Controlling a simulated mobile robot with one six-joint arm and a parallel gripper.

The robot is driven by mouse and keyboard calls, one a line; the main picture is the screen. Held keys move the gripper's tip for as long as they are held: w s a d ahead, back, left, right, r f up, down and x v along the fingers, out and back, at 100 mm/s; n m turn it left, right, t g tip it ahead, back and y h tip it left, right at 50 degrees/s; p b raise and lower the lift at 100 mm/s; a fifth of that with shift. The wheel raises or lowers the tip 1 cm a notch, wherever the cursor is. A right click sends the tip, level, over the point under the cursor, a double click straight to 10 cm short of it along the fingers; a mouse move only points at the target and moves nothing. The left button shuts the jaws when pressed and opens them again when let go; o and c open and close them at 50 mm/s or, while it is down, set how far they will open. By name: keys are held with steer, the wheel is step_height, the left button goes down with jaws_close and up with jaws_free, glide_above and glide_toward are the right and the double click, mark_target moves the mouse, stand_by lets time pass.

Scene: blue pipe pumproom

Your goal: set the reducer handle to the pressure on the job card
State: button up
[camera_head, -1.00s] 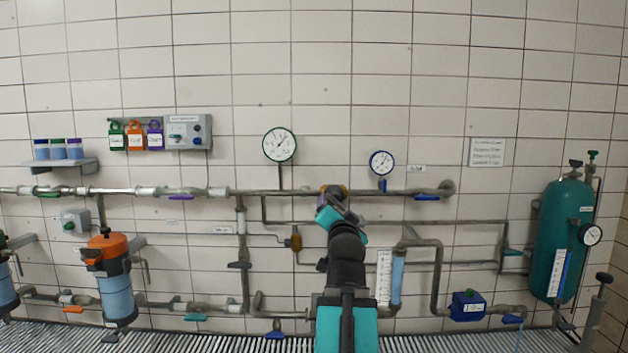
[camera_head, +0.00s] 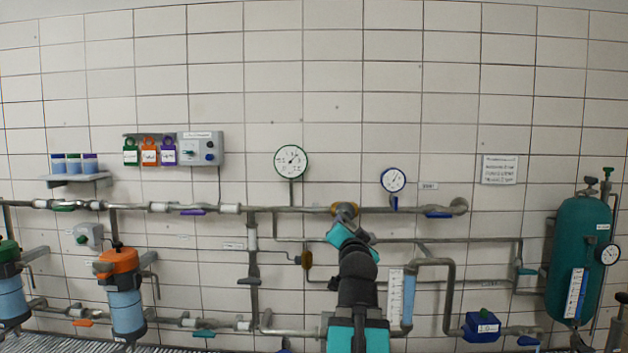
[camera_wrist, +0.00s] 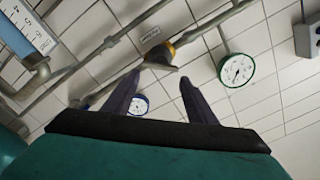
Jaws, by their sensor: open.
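The reducer (camera_head: 340,208) is a brass-coloured body on the upper pipe, partly hidden behind my arm in the head view. In the wrist view the reducer (camera_wrist: 163,50) shows its brass body with a dark, tapered handle, ahead of my fingertips. My gripper (camera_wrist: 157,77) is open and empty, its two dark fingers apart and pointing toward the reducer, with no contact visible. A white job card (camera_head: 500,169) hangs on the wall at the right; its text is too small to read. The green-rimmed gauge (camera_head: 291,161) is left of the reducer, the blue-rimmed gauge (camera_head: 393,180) right.
Pipes run along the tiled wall. A blue-handled valve (camera_head: 438,213) is right of the reducer. A sight tube with scale (camera_head: 408,297) stands beside my arm. A teal tank (camera_head: 580,255) is at the right, orange-topped filter (camera_head: 120,262) at the left. The wall above the gauges is clear.

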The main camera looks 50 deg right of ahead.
steer(key=shift+f+n, duration=0.1)
steer(key=shift+n, duration=0.5)
steer(key=c, duration=0.5)
steer(key=s+a+n+b, duration=0.1)
steer(key=n+b, duration=0.2)
steer(key=n, duration=0.2)
steer(key=s+a+n+b, duration=0.1)
steer(key=a+n+b, duration=0.1)
steer(key=n, duration=0.4)
steer(key=s+a+n+b, duration=0.1)
steer(key=n+b, duration=0.3)
steer(key=n, duration=0.1)
steer(key=shift+s+a+n, duration=0.2)
steer(key=shift+a+n, duration=0.1)
steer(key=shift+a, duration=0.1)
steer(key=shift+w+d+r+p, duration=0.1)
steer(key=shift+d+r+p, duration=0.1)
steer(key=shift+p, duration=0.15)
steer(key=p, duration=1)
glide_toward(347, 221)
steer(key=x, duration=0.3)
steer(key=shift+p+x, duration=0.9)
steer(key=shift+x, duration=2.15)
